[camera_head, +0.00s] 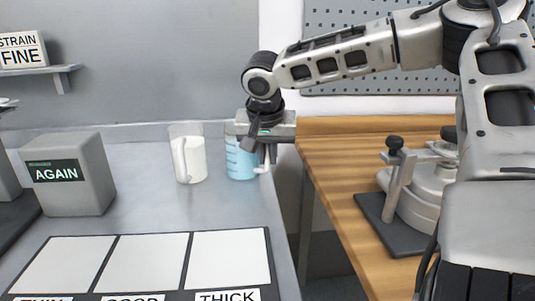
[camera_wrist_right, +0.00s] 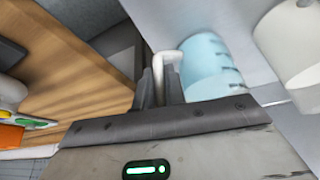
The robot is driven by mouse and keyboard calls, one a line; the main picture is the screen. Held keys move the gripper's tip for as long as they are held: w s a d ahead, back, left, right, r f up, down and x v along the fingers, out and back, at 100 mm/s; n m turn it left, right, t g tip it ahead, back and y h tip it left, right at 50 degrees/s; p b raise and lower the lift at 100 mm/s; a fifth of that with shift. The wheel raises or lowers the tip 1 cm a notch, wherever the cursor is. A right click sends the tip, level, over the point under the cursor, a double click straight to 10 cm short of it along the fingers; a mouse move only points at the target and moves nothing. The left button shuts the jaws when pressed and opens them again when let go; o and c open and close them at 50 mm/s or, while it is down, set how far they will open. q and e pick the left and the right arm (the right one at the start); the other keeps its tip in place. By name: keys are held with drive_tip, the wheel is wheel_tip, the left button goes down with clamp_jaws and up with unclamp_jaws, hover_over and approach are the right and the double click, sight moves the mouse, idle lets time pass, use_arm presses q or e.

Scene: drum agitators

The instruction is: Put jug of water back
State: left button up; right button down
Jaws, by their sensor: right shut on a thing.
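The jug of water (camera_head: 240,161) is a clear jug with pale blue content and marks on its side. It is upright at the back right of the grey counter, close to the counter's right edge; I cannot tell whether its base touches the top. My right gripper (camera_head: 265,155) comes down over its right side and is shut on its handle. In the right wrist view, the white handle is between the fingers (camera_wrist_right: 160,85), with the blue jug body (camera_wrist_right: 207,66) just right of them. My left gripper is not in view.
A jug with white content (camera_head: 190,158) stands close left of the water jug. A grey AGAIN block (camera_head: 68,174) and a board with three white panels (camera_head: 146,262) are further left and in front. A gap separates the counter from the wooden table (camera_head: 345,190).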

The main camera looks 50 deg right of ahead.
drive_tip(key=c, duration=1.5)
unclamp_jaws()
drive_tip(key=shift+f, duration=0.1)
drive_tip(key=shift+o, duration=0.2)
drive_tip(key=shift+r, duration=0.3)
drive_tip(key=p+v, duration=0.1)
drive_tip(key=v, duration=1)
drive_tip(key=shift+s+a+r+p, duration=0.2)
drive_tip(key=shift+r+p, duration=0.1)
